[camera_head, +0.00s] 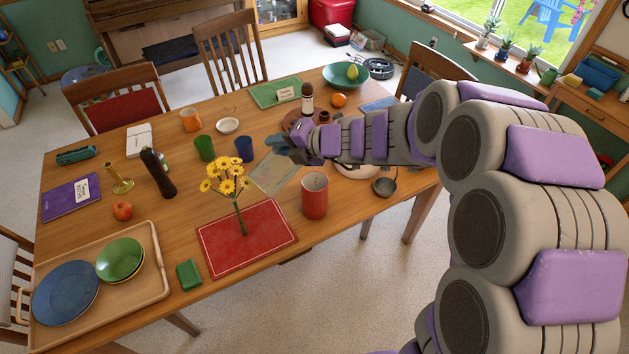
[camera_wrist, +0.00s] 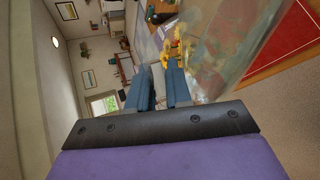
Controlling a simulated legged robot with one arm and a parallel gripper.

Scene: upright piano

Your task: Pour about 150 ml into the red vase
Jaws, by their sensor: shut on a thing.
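The red vase (camera_head: 314,198) is a plain red cylinder, standing upright near the front edge of the table with its open top showing. My gripper (camera_head: 277,144) is behind and left of it, above the table. It is shut on a see-through, pale vessel (camera_head: 273,174), which hangs left of the vase, apart from it in the picture. In the wrist view the blue fingers (camera_wrist: 158,72) show, with the clear vessel (camera_wrist: 235,40) large and close at the upper right. Its grip point, tilt and liquid level are hard to make out.
Yellow flowers (camera_head: 228,180) stand over a red mat (camera_head: 270,243) left of the vase. A small pan (camera_head: 384,187) lies right of the vase.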

